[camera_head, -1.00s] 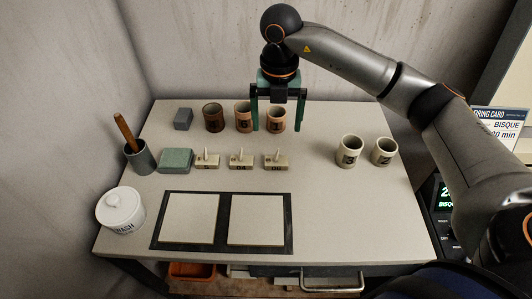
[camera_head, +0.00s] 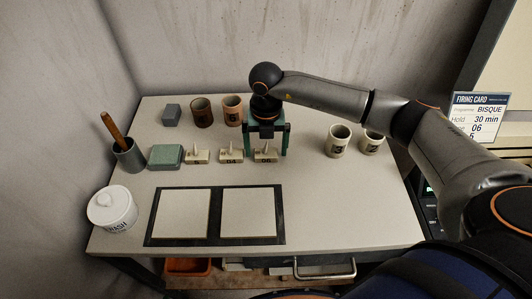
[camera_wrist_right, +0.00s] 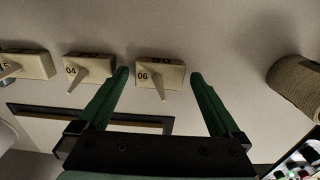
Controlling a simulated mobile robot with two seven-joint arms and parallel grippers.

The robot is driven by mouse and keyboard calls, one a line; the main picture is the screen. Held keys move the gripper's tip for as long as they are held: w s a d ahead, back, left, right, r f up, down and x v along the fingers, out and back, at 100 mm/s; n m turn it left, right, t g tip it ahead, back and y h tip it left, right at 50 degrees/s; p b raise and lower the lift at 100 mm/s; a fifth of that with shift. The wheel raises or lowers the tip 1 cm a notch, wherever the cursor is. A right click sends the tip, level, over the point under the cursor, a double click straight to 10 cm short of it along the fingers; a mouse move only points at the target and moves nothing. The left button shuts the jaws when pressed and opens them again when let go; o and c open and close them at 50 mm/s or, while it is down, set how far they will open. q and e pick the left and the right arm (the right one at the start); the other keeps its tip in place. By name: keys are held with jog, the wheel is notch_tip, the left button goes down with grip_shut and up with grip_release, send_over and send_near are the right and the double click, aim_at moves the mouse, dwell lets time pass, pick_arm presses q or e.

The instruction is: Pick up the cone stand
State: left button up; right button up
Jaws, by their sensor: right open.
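Three small cream cone stands stand in a row on the table, each with a pale cone sticking up. The one marked 06 (camera_head: 264,156) is rightmost, the one marked 04 (camera_head: 231,156) is in the middle, and another (camera_head: 198,156) is at the left. My right gripper (camera_head: 267,148) is open at the 06 stand. In the right wrist view, the 06 stand (camera_wrist_right: 158,73) lies between the two green fingertips (camera_wrist_right: 159,78), with gaps at both sides; contact is not visible. My left gripper is not in view.
Two pale mugs (camera_head: 338,142) stand right. A green block (camera_head: 165,156), grey pot (camera_head: 128,157) and white jar (camera_head: 112,209) are left. A dark tray (camera_head: 214,241) with two pale tiles lies in front.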

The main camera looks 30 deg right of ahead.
jog(key=shift+c, duration=0.2)
jog(key=c, duration=1.2)
jog(key=shift+c, duration=0.2)
jog(key=shift+r, duration=0.15)
